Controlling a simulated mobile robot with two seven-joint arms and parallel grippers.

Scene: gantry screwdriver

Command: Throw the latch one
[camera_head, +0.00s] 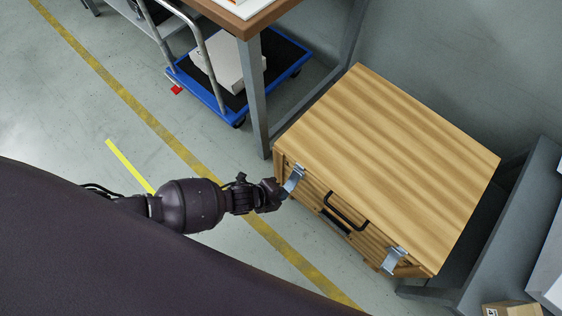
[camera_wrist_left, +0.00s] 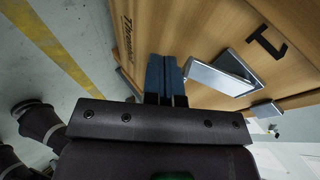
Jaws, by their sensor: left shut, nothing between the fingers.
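A wooden chest (camera_head: 390,150) with a striped lid stands on the floor. One metal latch (camera_head: 294,179) is at the left end of its front, and a second metal latch (camera_head: 394,260) is at the right end. My left gripper (camera_head: 281,190) is at the left latch; its fingertips are hard to make out there. In the left wrist view the blue fingers (camera_wrist_left: 165,76) are together and empty, just beside the tilted latch plate (camera_wrist_left: 225,75). Whether they touch it I cannot tell. A black mark like a 1 (camera_wrist_left: 267,43) is on the wood beside that latch. My right gripper is not in view.
A black handle (camera_head: 347,211) sits on the chest front between the latches. A table leg (camera_head: 255,95) stands close to the chest's left corner. A blue trolley (camera_head: 235,108) with a box is behind. A grey bench (camera_head: 510,240) is at right. Floor at left is clear.

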